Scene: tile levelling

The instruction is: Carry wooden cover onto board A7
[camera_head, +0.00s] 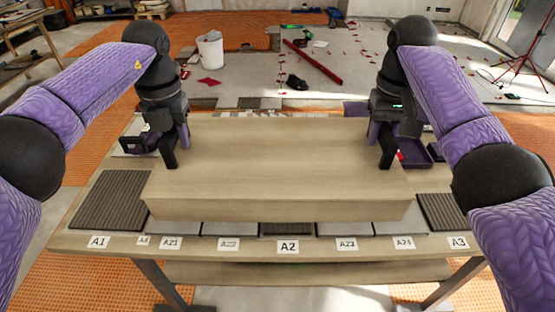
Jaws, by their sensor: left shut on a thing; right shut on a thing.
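The wooden cover (280,160) is a wide, pale, box-like piece in the middle of the head view, spanning most of the table's width. My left gripper (175,150) is shut on its left end, and my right gripper (381,150) is shut on its right end. The cover looks level. I cannot tell whether it hangs just above the boards or touches them. No label reading A7 is visible; the cover hides the middle of the table.
The wooden table (200,245) has front labels including A1, A2 and A3. A dark ribbed board (95,203) lies front left, another (441,211) front right, with grey tiles (232,229) between. A purple tray (415,158) is behind right. A white bucket (210,50) stands beyond.

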